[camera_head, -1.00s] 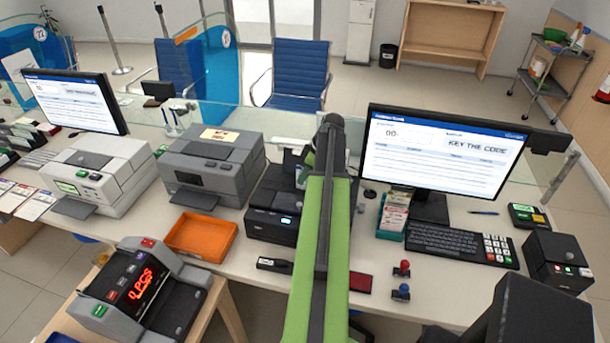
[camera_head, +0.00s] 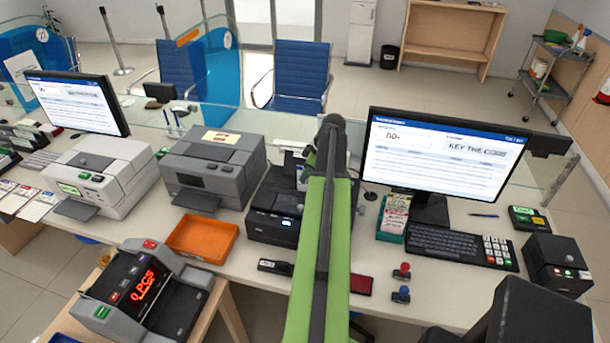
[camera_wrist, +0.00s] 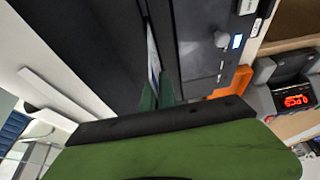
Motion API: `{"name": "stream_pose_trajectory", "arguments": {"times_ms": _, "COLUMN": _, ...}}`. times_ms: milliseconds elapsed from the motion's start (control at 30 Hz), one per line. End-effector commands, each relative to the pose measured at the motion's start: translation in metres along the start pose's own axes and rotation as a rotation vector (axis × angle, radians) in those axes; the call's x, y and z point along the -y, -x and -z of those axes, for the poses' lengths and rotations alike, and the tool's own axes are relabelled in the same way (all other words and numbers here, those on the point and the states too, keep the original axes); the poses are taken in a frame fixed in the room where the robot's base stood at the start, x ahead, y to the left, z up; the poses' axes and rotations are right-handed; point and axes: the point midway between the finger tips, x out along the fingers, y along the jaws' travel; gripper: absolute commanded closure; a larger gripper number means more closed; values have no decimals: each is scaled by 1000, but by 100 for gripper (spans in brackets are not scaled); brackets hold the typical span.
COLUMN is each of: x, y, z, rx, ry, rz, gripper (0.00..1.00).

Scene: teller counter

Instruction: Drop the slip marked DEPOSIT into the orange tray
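The orange tray (camera_head: 203,238) lies empty on the counter, left of the black printer (camera_head: 272,212). Part of the tray also shows in the wrist view (camera_wrist: 258,72). My gripper is mostly hidden behind my green arm in the head view. In the wrist view its dark green fingertips (camera_wrist: 157,92) are close together at the front of the black printer. A thin whitish-blue paper slip (camera_wrist: 152,48) stands edge-on in line with the fingertips. I cannot tell whether they pinch it, and no DEPOSIT marking is readable.
A grey machine (camera_head: 213,165) stands behind the tray and a banknote counter (camera_head: 140,290) in front. A slip holder (camera_head: 394,215), monitor (camera_head: 440,150), keyboard (camera_head: 460,243) and stamps (camera_head: 402,272) are right of my arm. A glass screen runs along the counter's back.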

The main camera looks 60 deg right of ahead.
Motion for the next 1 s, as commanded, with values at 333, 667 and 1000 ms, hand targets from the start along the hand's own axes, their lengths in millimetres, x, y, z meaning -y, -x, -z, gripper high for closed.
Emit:
{"name": "stream_pose_trajectory", "arguments": {"times_ms": 333, "x": 0, "y": 22, "z": 10, "rx": 0, "ry": 1, "rz": 0, "gripper": 100}}
{"name": "stream_pose_trajectory", "arguments": {"times_ms": 667, "x": 0, "y": 39, "z": 17, "rx": 0, "ry": 1, "rz": 0, "gripper": 100}}
{"name": "stream_pose_trajectory", "arguments": {"times_ms": 1000, "x": 0, "y": 57, "z": 25, "rx": 0, "ry": 1, "rz": 1, "gripper": 100}}
